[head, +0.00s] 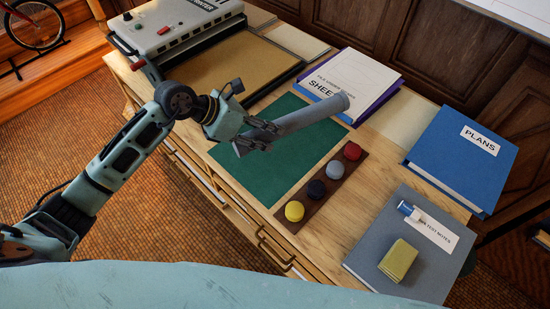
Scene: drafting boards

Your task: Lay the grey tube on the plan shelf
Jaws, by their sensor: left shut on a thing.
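The grey tube (312,115) is in the grasp of my left gripper (262,136), which is shut on it near its lower left end. The tube appears over the green mat (262,170), tilted in the picture with its far end up and to the right. I cannot tell how high it is above the desk. A blue, flat, binder-like thing labelled PLANS (455,165) lies at the right; I cannot tell whether it is the plan shelf. My right gripper is not in view.
A wooden strip (285,215) holds several coloured round pieces beside the mat. A grey folder (365,255) bears a yellow block (398,260) and a marker-like item (408,210). A white-and-blue binder (345,75) lies behind the tube. A white machine (170,30) stands back left.

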